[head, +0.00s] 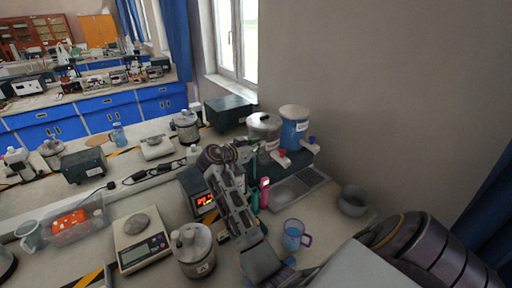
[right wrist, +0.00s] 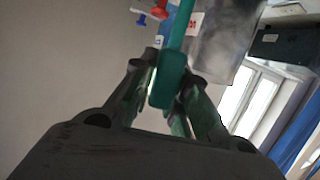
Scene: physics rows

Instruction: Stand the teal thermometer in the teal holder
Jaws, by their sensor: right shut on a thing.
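My right gripper (head: 246,152) reaches up over the bench in the head view, beside the two dispenser drums. In the right wrist view its two fingers (right wrist: 167,88) are shut on the teal thermometer (right wrist: 168,80), whose thin shaft runs up out of the picture. In the head view a narrow teal strip of the thermometer (head: 254,164) shows beside the fingers. Lower down, a small teal upright piece (head: 255,201) stands next to a pink one; I cannot tell whether it is the teal holder. My arm hides part of this area. My left gripper is out of view.
A pink upright item (head: 264,192) stands close to my right arm. Behind are a grey drum (head: 263,128) and a blue drum (head: 294,130) with taps. A sink tray (head: 298,190), a purple-handled mug (head: 293,236), a lidded pot (head: 194,252) and a scale (head: 142,246) surround the arm.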

